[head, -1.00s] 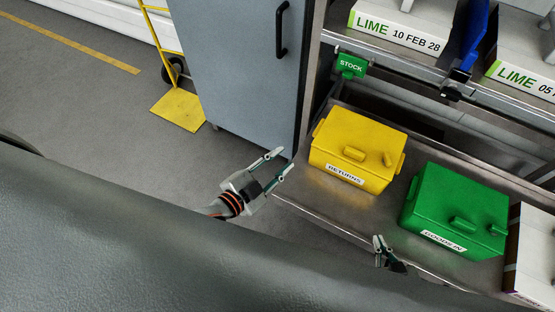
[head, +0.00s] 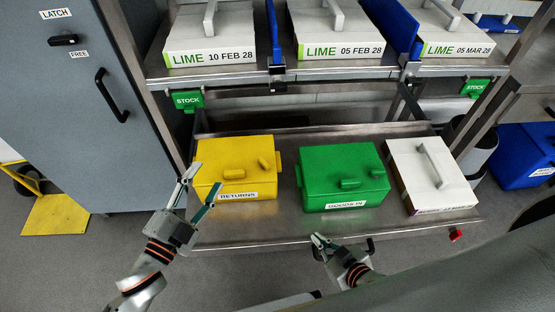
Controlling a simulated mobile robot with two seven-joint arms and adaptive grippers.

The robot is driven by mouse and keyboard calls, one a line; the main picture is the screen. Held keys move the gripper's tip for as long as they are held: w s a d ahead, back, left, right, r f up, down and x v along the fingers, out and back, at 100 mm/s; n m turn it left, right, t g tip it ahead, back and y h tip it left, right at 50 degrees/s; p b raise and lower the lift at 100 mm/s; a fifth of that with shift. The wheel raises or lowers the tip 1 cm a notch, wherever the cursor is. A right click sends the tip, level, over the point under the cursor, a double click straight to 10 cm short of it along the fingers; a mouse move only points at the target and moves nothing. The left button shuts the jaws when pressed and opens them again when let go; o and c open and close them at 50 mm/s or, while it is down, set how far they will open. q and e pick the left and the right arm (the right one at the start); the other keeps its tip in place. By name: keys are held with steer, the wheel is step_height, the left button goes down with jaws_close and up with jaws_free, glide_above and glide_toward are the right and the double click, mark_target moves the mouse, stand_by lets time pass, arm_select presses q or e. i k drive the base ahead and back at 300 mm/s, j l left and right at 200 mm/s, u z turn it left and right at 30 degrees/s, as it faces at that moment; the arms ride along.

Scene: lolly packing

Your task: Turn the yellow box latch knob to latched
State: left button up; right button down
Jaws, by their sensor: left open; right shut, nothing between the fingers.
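The yellow box (head: 240,155), labelled RETURNS, stands closed on the lower metal shelf at centre left in the head view. Its lid carries a long handle (head: 232,174) and a small yellow latch knob (head: 263,163) to the right of it. My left gripper (head: 195,190) is open and empty, fingers pointing up, in front of and left of the yellow box; I see no contact with the knob. My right gripper (head: 318,240) is shut and empty, low in front of the shelf edge, below the green box.
A green box (head: 340,160) labelled GOODS IN stands right of the yellow one, then a white box (head: 430,172). LIME boxes (head: 209,38) fill the upper shelf, with blue dividers (head: 274,33). A grey cabinet (head: 70,110) stands at left. A grey bin (head: 478,150) is at right.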

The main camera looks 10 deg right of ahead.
mark_target(265, 165)
steer(key=l+z, duration=0.4)
steer(key=l, duration=0.9)
